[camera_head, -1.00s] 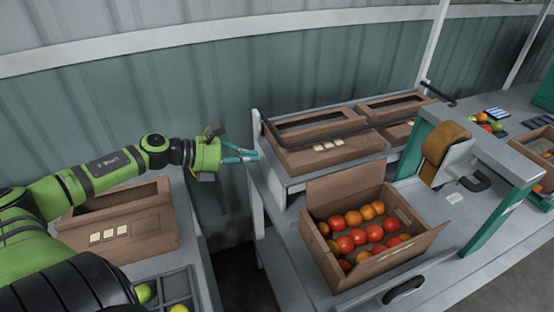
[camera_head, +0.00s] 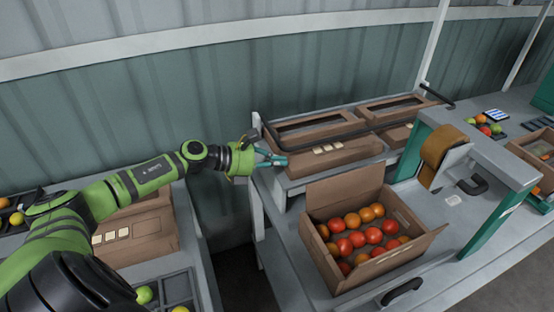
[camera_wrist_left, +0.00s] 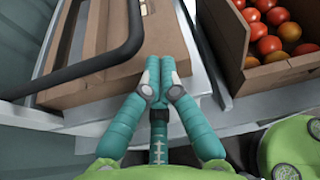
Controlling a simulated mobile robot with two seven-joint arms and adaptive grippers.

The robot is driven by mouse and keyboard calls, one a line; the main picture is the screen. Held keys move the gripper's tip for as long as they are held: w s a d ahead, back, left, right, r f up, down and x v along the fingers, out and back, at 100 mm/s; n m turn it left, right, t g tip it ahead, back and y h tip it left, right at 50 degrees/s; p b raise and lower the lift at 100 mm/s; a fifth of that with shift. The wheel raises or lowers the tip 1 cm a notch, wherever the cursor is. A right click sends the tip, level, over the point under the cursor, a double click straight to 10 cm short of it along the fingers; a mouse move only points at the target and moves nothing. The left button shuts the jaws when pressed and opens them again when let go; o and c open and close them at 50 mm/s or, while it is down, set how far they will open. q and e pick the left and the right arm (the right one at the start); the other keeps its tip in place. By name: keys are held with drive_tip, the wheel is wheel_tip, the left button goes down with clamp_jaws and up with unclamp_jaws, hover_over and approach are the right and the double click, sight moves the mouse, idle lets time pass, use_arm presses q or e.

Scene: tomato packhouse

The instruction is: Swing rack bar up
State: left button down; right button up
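The rack bar (camera_head: 345,131) is a dark bent bar lying low across the front of the cartons on the raised rack (camera_head: 300,181). Its rounded corner shows in the left wrist view (camera_wrist_left: 128,45). My left gripper (camera_head: 284,160) is at the left end of the rack, in front of and just below the bar's left corner. In the left wrist view its teal fingers (camera_wrist_left: 160,68) are together with nothing between them, over the rack's edge beside a carton. They are apart from the bar, which passes to their left. My right gripper is not in view.
An open carton of tomatoes (camera_head: 330,277) stands on the bench in front of the rack. Brown cartons (camera_head: 350,157) sit on the rack under the bar. A green-framed tape machine (camera_head: 480,150) stands at right. A gap separates the left table from the bench.

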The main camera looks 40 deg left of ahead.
use_arm(q)
drive_tip(key=shift+r, duration=0.1)
idle(0.3)
drive_tip(key=shift+r+n+h+p, duration=0.35)
drive_tip(key=shift+r+n, duration=0.35)
drive_tip(key=shift+r, duration=0.8)
drive_tip(key=w+a+r+n+h+b, duration=0.1)
drive_tip(key=w+a+r+n+h, duration=0.1)
drive_tip(key=a+r+n, duration=0.3)
drive_tip(key=w+a+r+n+h+b, duration=0.2)
drive_tip(key=w+a+r+n+h, duration=0.1)
drive_tip(key=r, duration=0.8)
drive_tip(key=shift+w+a+n+g, duration=0.3)
drive_tip(key=shift+w+a+n, duration=0.5)
drive_tip(key=shift+n, duration=0.5)
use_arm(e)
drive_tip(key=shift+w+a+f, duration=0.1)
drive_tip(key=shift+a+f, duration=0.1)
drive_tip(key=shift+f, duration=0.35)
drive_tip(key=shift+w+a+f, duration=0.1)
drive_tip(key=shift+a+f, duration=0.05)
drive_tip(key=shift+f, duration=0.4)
use_arm(q)
drive_tip(key=shift+s+a, duration=0.1)
drive_tip(key=shift+a, duration=0.05)
wheel_tip(320, 180, up, 10)
drive_tip(key=shift+r, duration=0.1)
